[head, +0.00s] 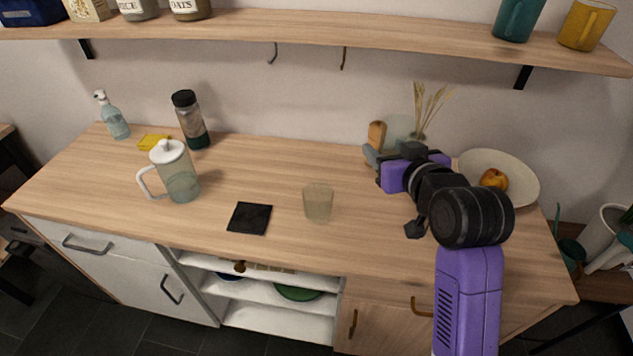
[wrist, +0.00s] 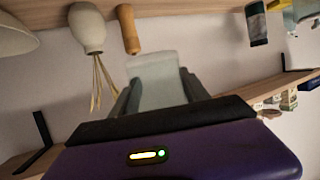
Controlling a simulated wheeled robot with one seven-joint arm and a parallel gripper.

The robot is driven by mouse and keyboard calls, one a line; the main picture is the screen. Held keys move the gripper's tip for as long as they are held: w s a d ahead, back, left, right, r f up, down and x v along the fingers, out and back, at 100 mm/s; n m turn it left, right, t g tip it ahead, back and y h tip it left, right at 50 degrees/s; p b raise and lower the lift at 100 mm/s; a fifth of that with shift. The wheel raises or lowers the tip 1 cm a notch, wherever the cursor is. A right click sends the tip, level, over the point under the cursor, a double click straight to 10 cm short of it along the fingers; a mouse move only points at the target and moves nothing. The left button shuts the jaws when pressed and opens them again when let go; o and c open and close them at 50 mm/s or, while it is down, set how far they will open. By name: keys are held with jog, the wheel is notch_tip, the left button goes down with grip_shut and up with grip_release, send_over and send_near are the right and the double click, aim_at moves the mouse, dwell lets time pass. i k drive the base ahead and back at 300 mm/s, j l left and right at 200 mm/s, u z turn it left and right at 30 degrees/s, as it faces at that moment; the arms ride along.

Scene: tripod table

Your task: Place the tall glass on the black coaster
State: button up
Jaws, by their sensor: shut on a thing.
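My gripper (head: 384,158) is at the right rear of the counter, shut on the tall glass (head: 399,127), a pale, see-through vessel. The glass shows between the dark fingers in the wrist view (wrist: 154,82), where the picture is upside down. My gripper hides part of the glass in the head view, and I cannot tell whether its base touches the counter. The black coaster (head: 250,218) lies flat and bare near the front edge, left of my gripper.
A short glass (head: 318,204) stands just right of the coaster. A lidded pitcher (head: 176,172) stands to its left. A wooden mill (head: 377,133), dried stems (head: 430,104) and a fruit bowl (head: 510,174) are near my gripper. A shelf (head: 290,29) runs above. The counter's middle rear is clear.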

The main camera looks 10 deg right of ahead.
aim_at(251, 216)
jog(key=i+j, duration=0.1)
jog(key=j, duration=0.4)
jog(key=i+j, duration=0.1)
jog(key=j, duration=0.85)
jog(key=i, duration=0.05)
